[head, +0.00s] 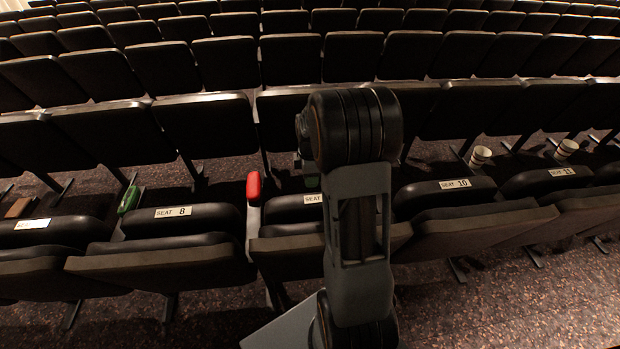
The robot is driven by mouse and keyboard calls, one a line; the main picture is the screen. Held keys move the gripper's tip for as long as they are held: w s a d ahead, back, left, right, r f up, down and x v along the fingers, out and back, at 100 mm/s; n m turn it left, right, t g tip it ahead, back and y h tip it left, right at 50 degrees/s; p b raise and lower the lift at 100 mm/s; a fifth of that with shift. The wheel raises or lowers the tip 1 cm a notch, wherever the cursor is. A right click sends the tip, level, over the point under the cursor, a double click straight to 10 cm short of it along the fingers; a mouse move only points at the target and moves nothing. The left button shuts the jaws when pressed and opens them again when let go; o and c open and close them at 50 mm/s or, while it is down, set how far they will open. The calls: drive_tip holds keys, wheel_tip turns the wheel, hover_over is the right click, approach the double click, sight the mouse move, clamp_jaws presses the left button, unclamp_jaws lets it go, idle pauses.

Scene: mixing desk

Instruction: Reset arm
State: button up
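My arm (358,220) stands upright in the middle of the head view, with its dark joint (356,127) at the top. The arm hides what is behind it, including part of a seat label. My gripper cannot be made out; the end of the arm is hidden behind the upper joint and link. No object can be seen held.
Rows of dark folding seats fill the view. A red object (253,187) and a green object (129,199) sit on armrests left of my arm. Two cups (480,156) (566,149) are at right. A brown object (18,207) is far left. Carpet (510,300) shows in front.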

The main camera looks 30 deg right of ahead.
drive_tip(key=shift+r+p, duration=0.35)
drive_tip(key=shift+r, duration=0.6)
drive_tip(key=s+a+r+m+t+p, duration=0.3)
drive_tip(key=s+a+r+m, duration=0.9)
drive_tip(key=s+a+r, duration=0.2)
drive_tip(key=a, duration=0.2)
drive_tip(key=shift+s+a+r+m+t, duration=0.25)
drive_tip(key=shift+a+r+m+t, duration=0.05)
drive_tip(key=shift+a+r, duration=0.1)
